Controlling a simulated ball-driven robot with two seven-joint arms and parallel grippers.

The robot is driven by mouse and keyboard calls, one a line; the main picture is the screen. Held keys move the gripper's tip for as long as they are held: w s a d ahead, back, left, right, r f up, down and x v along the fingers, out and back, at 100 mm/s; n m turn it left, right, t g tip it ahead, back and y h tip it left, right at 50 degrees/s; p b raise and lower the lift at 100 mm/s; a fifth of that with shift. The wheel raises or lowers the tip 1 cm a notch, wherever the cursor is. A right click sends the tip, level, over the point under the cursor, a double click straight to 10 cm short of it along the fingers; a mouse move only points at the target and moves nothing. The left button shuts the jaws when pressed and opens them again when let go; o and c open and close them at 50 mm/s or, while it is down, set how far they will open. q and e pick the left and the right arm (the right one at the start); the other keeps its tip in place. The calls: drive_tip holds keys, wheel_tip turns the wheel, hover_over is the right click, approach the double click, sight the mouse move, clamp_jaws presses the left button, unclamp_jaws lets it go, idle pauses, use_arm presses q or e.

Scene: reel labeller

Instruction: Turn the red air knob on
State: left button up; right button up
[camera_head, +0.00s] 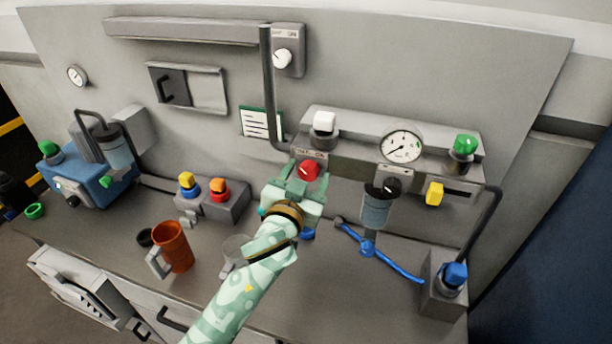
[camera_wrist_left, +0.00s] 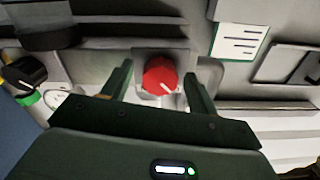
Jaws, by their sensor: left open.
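The red air knob (camera_head: 309,169) sits on a small grey block below the long pipe on the back panel, with a white pointer mark on its face. In the left wrist view the red knob (camera_wrist_left: 160,76) lies between the two open fingers of my left gripper (camera_wrist_left: 158,85), with a gap on each side. In the head view my left gripper (camera_head: 296,180) is at the knob, its green fingers reaching up around it. Whether the fingers touch the knob cannot be told. My right gripper is not in view.
A pressure gauge (camera_head: 402,146), a black knob (camera_head: 390,187) and a yellow knob (camera_head: 434,193) are right of the red knob. A grey box with yellow and orange buttons (camera_head: 222,206) stands left.

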use_arm(q)
drive_tip(key=c, duration=1)
drive_tip(key=shift+m+p, duration=0.3)
drive_tip(key=shift+m, duration=0.1)
drive_tip(key=m+p, duration=0.1)
drive_tip(key=m, duration=0.2)
drive_tip(key=m+p, duration=0.2)
drive_tip(key=m, duration=0.2)
drive_tip(key=m+p, duration=0.1)
drive_tip(key=m, duration=0.4)
drive_tip(key=shift+m+p, duration=0.3)
drive_tip(key=shift+m, duration=0.1)
drive_tip(key=m+p, duration=0.1)
drive_tip(key=m, duration=0.3)
drive_tip(key=shift+m, duration=0.3)
